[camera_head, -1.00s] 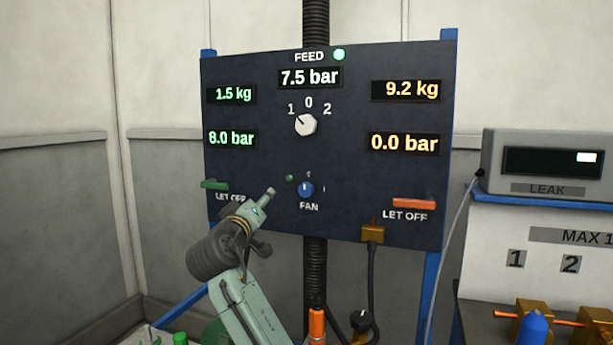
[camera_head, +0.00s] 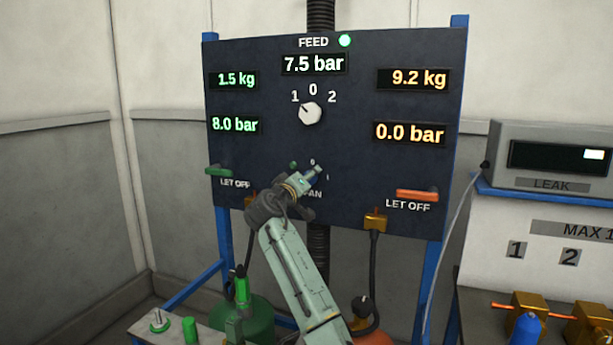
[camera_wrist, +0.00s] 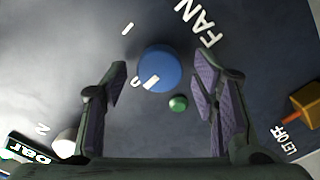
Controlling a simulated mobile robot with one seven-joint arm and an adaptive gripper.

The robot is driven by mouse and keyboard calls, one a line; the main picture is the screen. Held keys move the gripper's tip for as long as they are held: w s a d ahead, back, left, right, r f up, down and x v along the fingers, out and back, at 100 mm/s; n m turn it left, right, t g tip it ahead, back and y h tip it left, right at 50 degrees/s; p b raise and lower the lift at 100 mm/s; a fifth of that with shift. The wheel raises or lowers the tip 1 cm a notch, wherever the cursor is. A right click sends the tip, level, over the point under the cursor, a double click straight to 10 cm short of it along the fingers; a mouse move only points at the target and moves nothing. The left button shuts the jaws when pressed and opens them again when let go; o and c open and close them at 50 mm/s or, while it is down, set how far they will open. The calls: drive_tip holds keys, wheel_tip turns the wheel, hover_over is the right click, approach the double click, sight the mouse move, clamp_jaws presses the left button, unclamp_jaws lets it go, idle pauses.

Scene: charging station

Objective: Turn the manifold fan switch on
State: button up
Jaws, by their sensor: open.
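The fan switch is a round blue knob (camera_wrist: 160,67) with a white mark turned toward the 0 on the dark panel (camera_head: 390,105). In the wrist view it lies between and just ahead of my fingertips, apart from both. The I label (camera_wrist: 127,29) is beside it and the FAN label (camera_wrist: 199,22) is nearby. A small green lamp (camera_wrist: 178,103) sits next to the knob. My gripper (camera_head: 311,177) is open and empty in front of the switch and hides most of it in the head view. Contact with the panel cannot be told.
The feed selector (camera_head: 311,113) is above the fan switch. A green let-off lever (camera_head: 218,171) is at left and an orange one (camera_head: 417,195) at right. A brass fitting with hose (camera_head: 375,221) hangs below the panel. The leak box (camera_head: 552,158) stands at right.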

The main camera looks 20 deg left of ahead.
drive_tip(key=shift+w, duration=0.1)
drive_tip(key=shift+c, duration=0.5)
drive_tip(key=c, duration=1.1)
